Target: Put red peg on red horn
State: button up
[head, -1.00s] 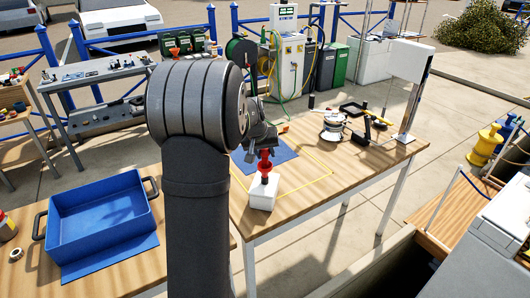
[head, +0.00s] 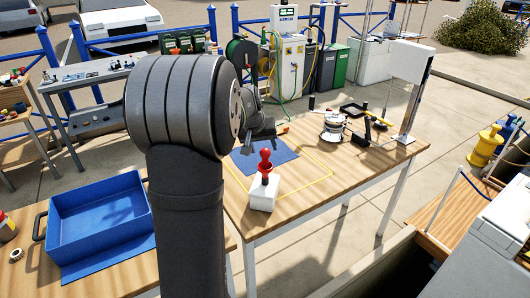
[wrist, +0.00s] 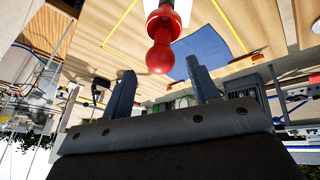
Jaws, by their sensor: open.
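The red peg (head: 265,156), with a ball-shaped top, stands upright on the red horn (head: 266,179). The horn sits on a white block (head: 262,197) near the front of the right-hand table. My gripper (head: 258,146) is open and empty, apart from the peg, above and behind it in the head view. In the wrist view, the peg's red ball end (wrist: 160,57) shows beyond and above the open fingers (wrist: 161,82). How deep the peg sits in the horn is hidden.
A blue mat (head: 285,150) and yellow outline lie on the table behind the block. A blue bin (head: 100,208) is on the left table. The front right of the table is clear.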

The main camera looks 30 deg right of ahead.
aim_at(264, 150)
jog(key=v, duration=0.7)
jog(key=shift+r, duration=0.2)
jog(key=shift+a, duration=0.1)
jog(key=x, duration=1.2)
jog(key=shift+s+f, duration=0.1)
jog(key=shift+f, duration=0.05)
notch_tip(264, 150, up, 3)
jog(key=shift+f, duration=0.2)
jog(key=shift+r, duration=0.75)
